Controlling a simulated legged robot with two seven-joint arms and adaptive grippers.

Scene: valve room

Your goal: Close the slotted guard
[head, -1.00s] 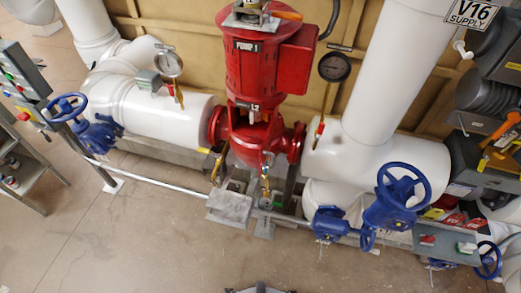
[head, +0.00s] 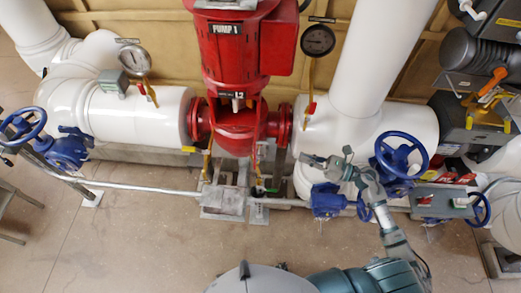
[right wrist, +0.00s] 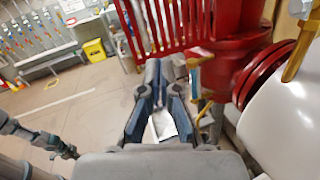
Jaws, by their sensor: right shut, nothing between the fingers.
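The slotted guard (right wrist: 165,22) is a red panel with several long slots. In the right wrist view it stands out to the left from the red pump body (right wrist: 245,55), so it looks swung open. In the head view the pump (head: 238,45) is at top centre, and I cannot clearly make out the guard. My right gripper (head: 306,160) is in front of the white pipe right of the pump, shut and empty. In the right wrist view its fingers (right wrist: 164,68) point toward the guard's lower edge; contact is unclear. My left gripper (right wrist: 66,151) appears small at left; its jaws are unclear.
A metal rail (head: 130,186) runs low across the front. Blue handwheels stand at left (head: 22,125) and right (head: 402,155). Gauges (head: 318,40) hang beside the pump. A switch box (head: 440,201) is at right. Floor in front at left is open. A yellow bin (right wrist: 95,50) stands farther off.

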